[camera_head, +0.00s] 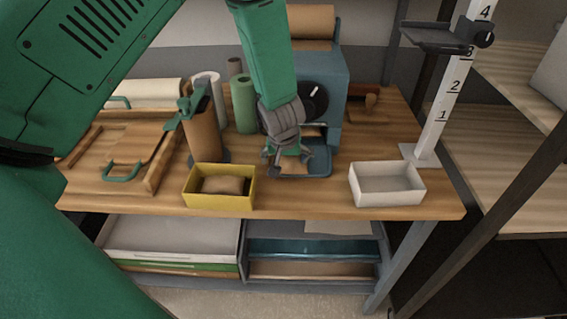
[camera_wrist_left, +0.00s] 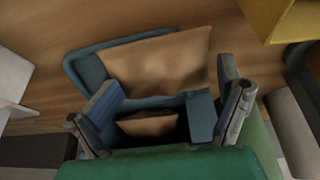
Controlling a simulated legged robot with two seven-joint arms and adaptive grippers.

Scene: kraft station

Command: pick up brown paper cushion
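A brown paper cushion (camera_wrist_left: 160,62) lies on the blue tray (camera_wrist_left: 82,68) in front of the blue machine (camera_head: 328,80). In the left wrist view it is a creased, four-sided pad. More brown paper (camera_wrist_left: 148,124) shows in the dark slot of the machine. My left gripper (camera_head: 287,156) hangs over the tray and points down. In the left wrist view its two fingers (camera_wrist_left: 168,105) stand wide apart, with the cushion just beyond them, and nothing is held. In the head view the gripper largely hides the cushion. My right gripper is not in view.
A yellow box (camera_head: 190,188) holding a brown cushion (camera_head: 222,185) stands at the front, left of the tray. A white box (camera_head: 388,198), empty, stands to the right. A brown roll (camera_head: 205,135) on a stand and a green roll (camera_head: 243,105) are left of the machine.

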